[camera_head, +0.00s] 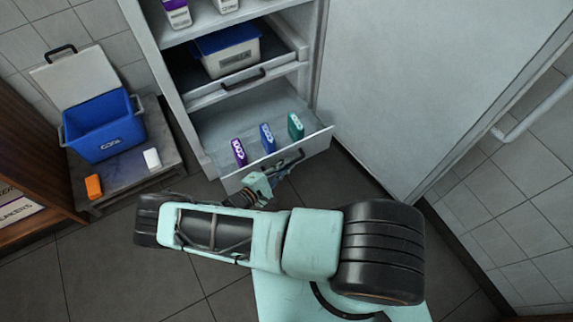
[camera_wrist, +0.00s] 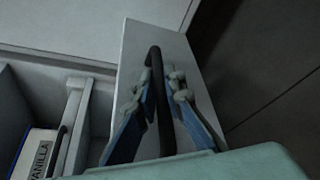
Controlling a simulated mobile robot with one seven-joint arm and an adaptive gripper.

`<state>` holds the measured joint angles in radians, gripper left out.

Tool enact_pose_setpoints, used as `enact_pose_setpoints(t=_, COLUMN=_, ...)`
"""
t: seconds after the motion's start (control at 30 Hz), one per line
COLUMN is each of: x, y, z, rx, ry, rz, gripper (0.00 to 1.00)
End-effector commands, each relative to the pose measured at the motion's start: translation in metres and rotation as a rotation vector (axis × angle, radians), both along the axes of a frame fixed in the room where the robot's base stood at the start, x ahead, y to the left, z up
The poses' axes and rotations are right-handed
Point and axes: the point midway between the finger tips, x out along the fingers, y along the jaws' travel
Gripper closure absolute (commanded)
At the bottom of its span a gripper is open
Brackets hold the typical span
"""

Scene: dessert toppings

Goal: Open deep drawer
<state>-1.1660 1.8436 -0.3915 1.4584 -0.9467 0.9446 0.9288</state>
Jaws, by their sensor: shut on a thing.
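The deep drawer (camera_head: 219,128) at the bottom of the cabinet stands pulled out, with a purple box (camera_head: 239,152), a blue box (camera_head: 268,137) and a green box (camera_head: 296,126) standing inside. Its dark handle (camera_wrist: 156,75) runs along the outside of the white front panel (camera_wrist: 133,48). My gripper (camera_head: 280,173) is at the drawer front, and in the wrist view its blue-padded fingers (camera_wrist: 168,95) lie on both sides of the handle, shut on it. Part of the handle is hidden by my gripper in the head view.
Above is a shallower drawer with its own handle (camera_head: 243,80) and a blue-lidded tub (camera_head: 229,52), labelled vanilla in the wrist view (camera_wrist: 38,155). A blue cooler (camera_head: 102,126) stands on a low platform at left. A white door (camera_head: 420,85) is at right. Floor in front is open.

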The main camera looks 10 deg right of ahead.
Motion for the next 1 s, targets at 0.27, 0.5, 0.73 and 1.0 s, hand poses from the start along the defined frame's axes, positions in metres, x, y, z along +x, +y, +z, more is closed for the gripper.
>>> enact_pose_setpoints(t=0.27, x=0.001, y=0.003, z=0.000, rx=0.004, ry=0.001, rz=0.004, gripper=1.00)
enact_pose_setpoints(t=0.5, x=0.001, y=0.003, z=-0.001, rx=0.004, ry=0.001, rz=0.004, gripper=0.85)
enact_pose_setpoints(t=0.73, x=0.000, y=0.002, z=0.000, rx=0.002, ry=0.001, rz=0.002, gripper=0.83)
enact_pose_setpoints(t=1.0, x=-0.011, y=0.017, z=0.004, rx=0.003, ry=0.001, rz=0.003, gripper=0.83)
